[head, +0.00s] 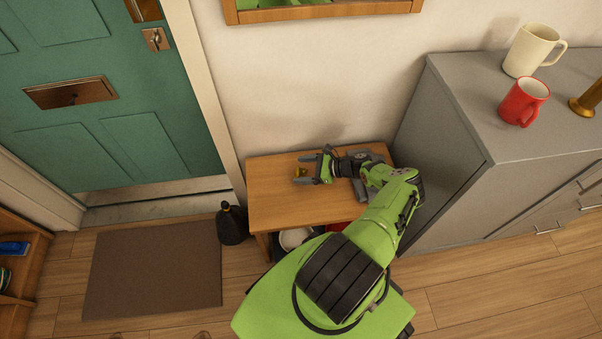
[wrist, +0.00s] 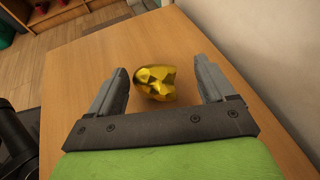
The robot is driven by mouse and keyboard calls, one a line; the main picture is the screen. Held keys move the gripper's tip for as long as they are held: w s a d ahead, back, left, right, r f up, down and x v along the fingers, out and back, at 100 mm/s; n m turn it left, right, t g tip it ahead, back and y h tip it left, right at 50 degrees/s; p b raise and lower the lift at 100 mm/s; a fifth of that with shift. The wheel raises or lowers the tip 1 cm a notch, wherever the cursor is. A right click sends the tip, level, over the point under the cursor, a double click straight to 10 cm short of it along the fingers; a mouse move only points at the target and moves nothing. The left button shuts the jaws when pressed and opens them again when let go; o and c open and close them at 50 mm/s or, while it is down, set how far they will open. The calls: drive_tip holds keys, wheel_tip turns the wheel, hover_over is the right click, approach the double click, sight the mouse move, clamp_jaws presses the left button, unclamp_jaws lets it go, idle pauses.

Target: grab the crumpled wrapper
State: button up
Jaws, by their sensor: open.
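The crumpled wrapper (wrist: 155,83) is a shiny gold, faceted lump on the wooden table (wrist: 92,62). In the wrist view it lies between the two fingers of my gripper (wrist: 162,80), nearer their tips, with a gap on each side. My gripper (head: 306,168) is open, low over the left part of the tabletop, and points left. I cannot tell its exact height above the surface.
The wall is close behind the table. A dark bottle-like object (head: 233,224) stands on the floor at left, near a brown mat (head: 153,268).

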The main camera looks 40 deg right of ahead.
sight(295, 170)
drive_tip(key=x, duration=0.3)
drive_tip(key=shift+w+a+f, duration=0.1)
drive_tip(key=c, duration=1)
drive_tip(key=shift+c, duration=0.2)
